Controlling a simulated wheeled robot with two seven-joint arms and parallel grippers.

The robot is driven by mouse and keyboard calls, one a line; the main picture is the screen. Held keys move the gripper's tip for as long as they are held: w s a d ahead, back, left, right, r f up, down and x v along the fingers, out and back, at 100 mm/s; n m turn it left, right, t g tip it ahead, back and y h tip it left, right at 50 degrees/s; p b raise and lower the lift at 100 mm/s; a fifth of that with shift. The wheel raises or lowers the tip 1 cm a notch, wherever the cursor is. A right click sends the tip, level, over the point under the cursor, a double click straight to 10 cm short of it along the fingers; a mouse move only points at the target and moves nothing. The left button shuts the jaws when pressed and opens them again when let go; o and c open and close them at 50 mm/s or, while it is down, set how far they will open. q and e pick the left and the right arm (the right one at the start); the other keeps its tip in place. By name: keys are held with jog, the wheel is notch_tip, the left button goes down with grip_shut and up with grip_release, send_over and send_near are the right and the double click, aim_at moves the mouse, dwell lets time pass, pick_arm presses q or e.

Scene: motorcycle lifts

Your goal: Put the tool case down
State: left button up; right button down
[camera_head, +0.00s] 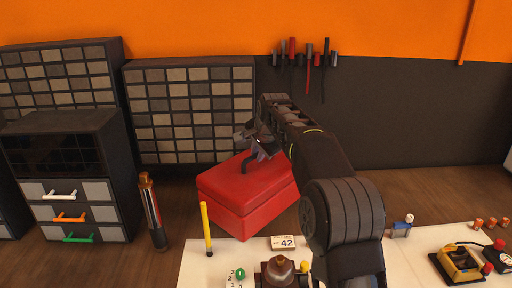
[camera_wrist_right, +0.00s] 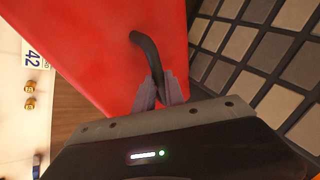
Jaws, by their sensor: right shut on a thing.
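The tool case is a red box (camera_head: 240,208) with a dark curved handle (camera_head: 248,163) on top. In the head view it is on or just above the wooden worktop, behind the white mat; I cannot tell whether it touches. My right gripper (camera_head: 257,152) is shut on the handle, above the case. In the right wrist view the red case (camera_wrist_right: 95,55) fills much of the picture, and the gripper's fingertips (camera_wrist_right: 160,90) close around the dark handle (camera_wrist_right: 146,48). My left gripper is not in view.
A drawer cabinet (camera_head: 75,170) and a dark cylinder (camera_head: 152,212) stand left. Small-drawer racks (camera_head: 190,110) stand behind. The white mat (camera_head: 200,262) carries a yellow stick (camera_head: 206,228), a "42" card (camera_head: 284,242) and a yellow device (camera_head: 458,262). Bare wood lies right of the case.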

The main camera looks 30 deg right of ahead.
aim_at(258, 166)
jog(key=shift+w, duration=0.1)
jog(key=shift+f, duration=0.1)
jog(key=shift+f, duration=2.05)
jog(key=c, duration=1.8)
grip_release()
jog(key=shift+f, duration=0.35)
jog(key=o, duration=0.4)
jog(key=shift+s+r, duration=0.2)
jog(key=shift+r, duration=0.05)
